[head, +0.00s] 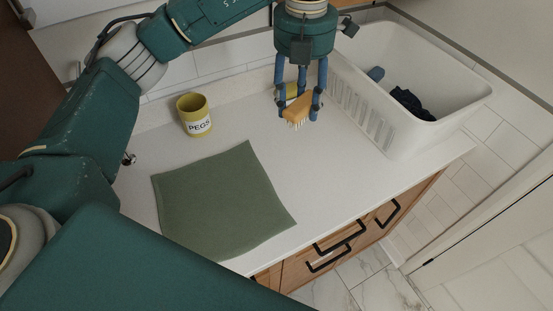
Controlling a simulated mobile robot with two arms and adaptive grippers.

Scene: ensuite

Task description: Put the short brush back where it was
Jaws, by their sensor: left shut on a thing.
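The short brush (297,110) has an orange-tan wooden back and pale bristles facing down. My left gripper (301,113) comes from above with its blue fingers shut on the brush. It holds the brush over the white counter, just left of the white basin. I cannot tell whether the bristles touch the counter. A small yellow thing (291,90) shows behind the fingers, partly hidden. My right gripper is not in view.
A yellow cup marked PEGS (195,115) stands at the counter's back. A green cloth (222,202) lies flat at the front. The white basin (401,145) holds dark cloth (411,103). Bare white counter (262,137) lies between cup, cloth and basin.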

